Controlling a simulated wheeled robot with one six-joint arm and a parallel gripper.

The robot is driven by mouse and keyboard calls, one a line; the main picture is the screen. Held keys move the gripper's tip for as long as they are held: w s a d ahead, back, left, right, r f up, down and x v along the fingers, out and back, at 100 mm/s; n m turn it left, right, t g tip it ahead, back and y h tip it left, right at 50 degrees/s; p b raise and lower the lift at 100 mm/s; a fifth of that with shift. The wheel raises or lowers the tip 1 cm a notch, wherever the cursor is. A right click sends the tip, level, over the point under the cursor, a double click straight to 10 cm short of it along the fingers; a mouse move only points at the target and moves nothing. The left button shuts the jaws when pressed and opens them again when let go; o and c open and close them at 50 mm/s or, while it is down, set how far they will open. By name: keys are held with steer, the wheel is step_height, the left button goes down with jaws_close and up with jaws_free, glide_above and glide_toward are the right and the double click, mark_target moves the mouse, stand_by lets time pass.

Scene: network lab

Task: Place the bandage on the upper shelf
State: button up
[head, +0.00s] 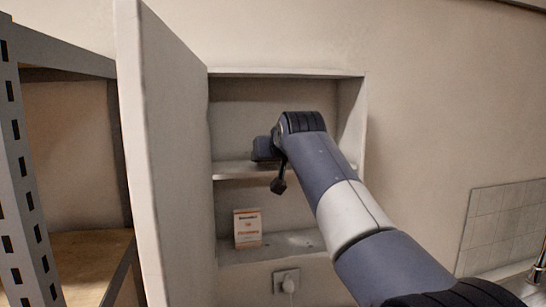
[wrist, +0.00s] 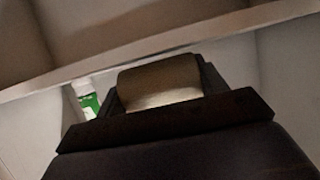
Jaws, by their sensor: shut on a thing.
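The bandage (wrist: 160,82) is a tan roll between the dark fingers of my gripper in the wrist view. My gripper (head: 264,150) is shut on it. In the head view the gripper is in front of the open wall cabinet, at about the height of its middle board, and my arm and gripper hide the bandage. The upper shelf (head: 232,167) is this middle board, and the visible part of the space above it looks empty. I cannot tell whether the bandage touches the board. A pale board edge (wrist: 105,65) crosses the wrist view behind the bandage.
The cabinet door (head: 165,150) stands open at the left. A white and orange box (head: 247,228) stands on the lower shelf (head: 290,244). A green and white item (wrist: 90,102) shows behind the gripper in the wrist view. A metal rack (head: 22,150) stands far left.

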steer(key=shift+f, duration=0.2)
steer(key=shift+f, duration=0.15)
steer(key=o, duration=0.9)
steer(key=shift+o, duration=0.2)
steer(key=shift+r, duration=0.2)
steer(key=b+v, duration=0.3)
steer(key=v, duration=0.9)
steer(key=shift+r, duration=0.1)
